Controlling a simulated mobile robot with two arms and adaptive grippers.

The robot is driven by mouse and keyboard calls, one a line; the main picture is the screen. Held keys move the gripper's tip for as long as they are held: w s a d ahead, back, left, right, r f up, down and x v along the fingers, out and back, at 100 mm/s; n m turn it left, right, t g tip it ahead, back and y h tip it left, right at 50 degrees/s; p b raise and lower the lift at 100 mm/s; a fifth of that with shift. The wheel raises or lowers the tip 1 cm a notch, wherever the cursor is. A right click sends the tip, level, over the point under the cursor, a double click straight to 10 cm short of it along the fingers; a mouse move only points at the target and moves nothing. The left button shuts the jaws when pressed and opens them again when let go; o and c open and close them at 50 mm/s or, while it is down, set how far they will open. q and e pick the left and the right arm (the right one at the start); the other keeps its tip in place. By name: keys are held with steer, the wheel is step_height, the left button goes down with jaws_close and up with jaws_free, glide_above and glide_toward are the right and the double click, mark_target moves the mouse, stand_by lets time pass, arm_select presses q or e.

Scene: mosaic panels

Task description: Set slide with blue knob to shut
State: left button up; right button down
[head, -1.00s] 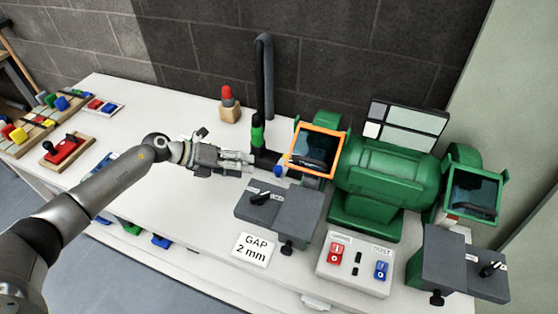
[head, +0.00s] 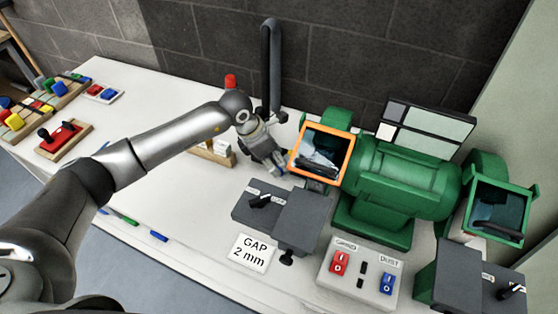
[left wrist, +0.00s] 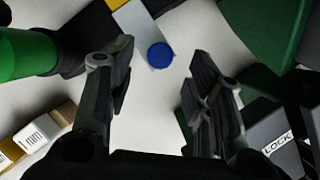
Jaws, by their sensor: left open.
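The blue knob (left wrist: 160,55) shows in the left wrist view on a pale grey slide plate (left wrist: 130,20), near its end. My left gripper (left wrist: 161,78) is open, with one finger on each side of the space just below the knob in the picture; I see no contact. In the head view my left gripper (head: 274,164) points down beside the orange-framed shield (head: 322,150) of the green grinder (head: 400,180), and it mostly hides the knob and slide. My right gripper is not in view.
A green cylinder (left wrist: 25,52) stands close on the left in the wrist view. A grey rest with a LOCK label (left wrist: 277,142) is at lower right. The head view shows a GAP 2 mm card (head: 249,253) and a switch box (head: 360,271).

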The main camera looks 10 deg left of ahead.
mark_target(279, 167)
arm_select(q)
steer(key=shift+x, duration=1.6)
jaws_close()
